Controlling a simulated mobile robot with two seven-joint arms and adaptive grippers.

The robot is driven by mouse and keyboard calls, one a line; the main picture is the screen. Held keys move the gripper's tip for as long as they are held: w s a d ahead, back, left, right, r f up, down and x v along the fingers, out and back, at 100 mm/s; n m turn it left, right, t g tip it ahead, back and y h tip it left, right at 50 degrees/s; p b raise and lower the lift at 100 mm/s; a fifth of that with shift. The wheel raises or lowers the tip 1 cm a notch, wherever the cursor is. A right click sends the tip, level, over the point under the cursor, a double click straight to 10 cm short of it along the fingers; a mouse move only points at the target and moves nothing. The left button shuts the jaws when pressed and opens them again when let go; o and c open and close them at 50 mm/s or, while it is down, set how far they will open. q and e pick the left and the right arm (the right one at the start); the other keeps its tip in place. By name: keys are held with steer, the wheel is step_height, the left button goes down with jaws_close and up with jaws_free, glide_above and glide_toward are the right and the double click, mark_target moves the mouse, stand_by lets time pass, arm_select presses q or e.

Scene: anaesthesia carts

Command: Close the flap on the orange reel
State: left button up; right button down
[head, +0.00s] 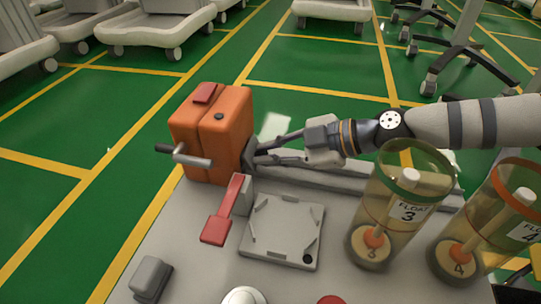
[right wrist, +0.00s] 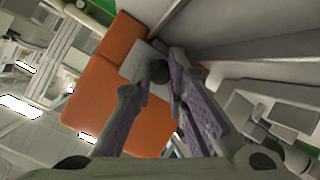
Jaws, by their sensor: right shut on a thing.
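The orange reel (head: 222,125) is a boxy orange housing on the far left part of the grey cart top. It has a small red piece on top and a grey crank with a dark handle on its near left face. My right gripper (head: 253,153) reaches in from the right and meets the reel's right side. In the right wrist view, the fingers (right wrist: 157,82) are shut around a dark knob on a pale grey flap (right wrist: 138,60) against the orange housing (right wrist: 100,85). The fingers partly hide the flap, so its exact angle is unclear. My left gripper is out of view.
A red lever (head: 216,228) on a grey block and a square grey tray (head: 285,232) stand nearby. Two clear cylinders, marked 3 (head: 398,205) and 4 (head: 490,220), stand at the right below my arm. A grey block (head: 151,278) sits at the front left.

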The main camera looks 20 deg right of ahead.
steer(key=shift+f, duration=0.1)
stand_by(0.3)
steer(key=c, duration=1.6)
jaws_free()
steer(key=shift+o, duration=0.2)
